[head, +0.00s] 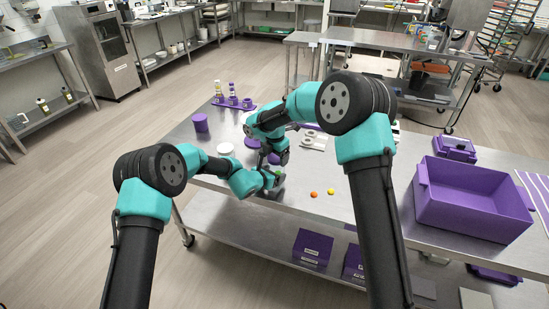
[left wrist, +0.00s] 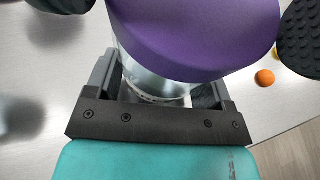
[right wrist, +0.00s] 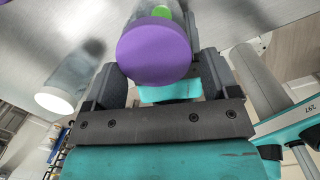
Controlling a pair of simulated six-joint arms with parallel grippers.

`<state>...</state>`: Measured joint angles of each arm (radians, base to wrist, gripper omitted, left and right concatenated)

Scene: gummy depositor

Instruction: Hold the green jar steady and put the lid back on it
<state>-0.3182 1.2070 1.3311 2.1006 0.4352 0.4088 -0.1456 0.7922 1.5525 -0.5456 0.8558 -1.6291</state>
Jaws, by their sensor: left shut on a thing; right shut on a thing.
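The clear jar (left wrist: 150,82) is between the fingers of my left gripper (left wrist: 160,92), which is shut on it. A green piece (right wrist: 163,17) shows inside the jar in the right wrist view. The purple lid (left wrist: 205,30) covers the jar's mouth in the left wrist view, and its round top (right wrist: 155,52) faces the right wrist camera. My right gripper (right wrist: 158,70) is shut on the lid, a finger on each side. I cannot tell whether the lid is seated on the rim. In the head view my arms largely hide the jar and lid.
An orange ball (head: 314,194) and a yellow ball (head: 331,191) lie on the table right of the grippers. A large purple bin (head: 473,205) stands at right. A purple canister (head: 200,123), a white-topped jar (head: 225,149) and a purple tray with cups (head: 233,104) stand at left.

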